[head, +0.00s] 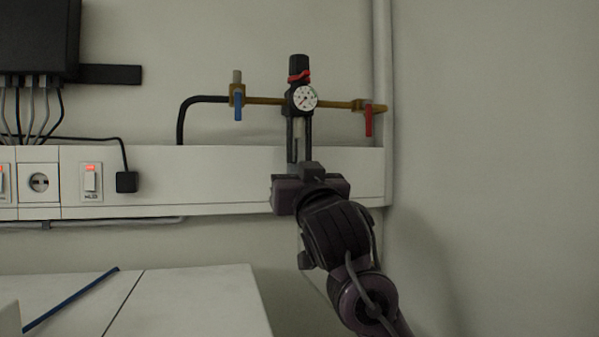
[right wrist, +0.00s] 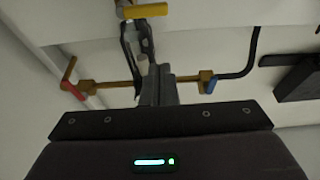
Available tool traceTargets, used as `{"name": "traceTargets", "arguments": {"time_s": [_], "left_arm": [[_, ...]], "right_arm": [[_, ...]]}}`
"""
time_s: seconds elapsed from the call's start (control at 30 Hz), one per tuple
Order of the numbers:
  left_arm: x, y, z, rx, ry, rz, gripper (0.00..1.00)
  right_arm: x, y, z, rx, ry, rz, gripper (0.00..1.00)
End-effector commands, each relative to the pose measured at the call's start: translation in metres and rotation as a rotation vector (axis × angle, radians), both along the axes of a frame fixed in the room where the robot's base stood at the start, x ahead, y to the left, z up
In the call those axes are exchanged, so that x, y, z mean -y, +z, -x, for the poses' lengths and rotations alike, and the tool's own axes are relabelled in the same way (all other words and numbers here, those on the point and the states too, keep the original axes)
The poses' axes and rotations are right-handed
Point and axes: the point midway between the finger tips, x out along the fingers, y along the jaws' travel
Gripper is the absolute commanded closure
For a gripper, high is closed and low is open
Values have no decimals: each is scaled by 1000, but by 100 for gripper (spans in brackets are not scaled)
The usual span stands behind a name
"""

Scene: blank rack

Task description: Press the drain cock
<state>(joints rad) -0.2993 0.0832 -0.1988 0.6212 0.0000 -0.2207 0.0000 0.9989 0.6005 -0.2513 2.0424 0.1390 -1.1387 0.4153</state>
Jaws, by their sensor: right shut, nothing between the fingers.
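The filter regulator (head: 299,70) with a round dial gauge (head: 305,97) is mounted on a brass pipe on the wall. Its bowl (head: 299,135) hangs below between black guards. The bowl's lower end is hidden behind my right gripper (head: 311,180) in the head view. In the right wrist view, a yellow piece (right wrist: 146,11), which looks like the drain cock, shows at the top edge. My right gripper's grey fingers (right wrist: 158,86) are shut and empty. In that view their tips appear apart from the yellow piece; contact cannot be judged. My left gripper is out of view.
A blue-handled valve (head: 238,105) and a red-handled valve (head: 368,120) flank the regulator. White trunking (head: 230,180) with switches and a socket runs below. A white worktop (head: 200,300) with a blue rod (head: 70,299) is at lower left. The right wall is bare.

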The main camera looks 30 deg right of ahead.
Motion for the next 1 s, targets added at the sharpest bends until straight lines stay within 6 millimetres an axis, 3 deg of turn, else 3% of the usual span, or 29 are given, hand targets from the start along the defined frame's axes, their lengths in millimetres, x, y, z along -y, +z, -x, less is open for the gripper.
{"name": "traceTargets", "arguments": {"time_s": [0.03, 0.27, 0.33, 0.53, 1.0], "left_arm": [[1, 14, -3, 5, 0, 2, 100], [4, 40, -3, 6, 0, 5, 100], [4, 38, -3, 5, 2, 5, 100], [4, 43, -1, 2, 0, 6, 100], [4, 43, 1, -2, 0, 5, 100]], "right_arm": [[4, 11, -11, -3, -3, -1, 100], [15, 26, -55, -2, -3, 1, 100], [14, 6, -53, -5, -2, 4, 100], [14, -16, -52, -3, -1, 2, 100], [14, -21, -52, 1, 0, 1, 100]]}}
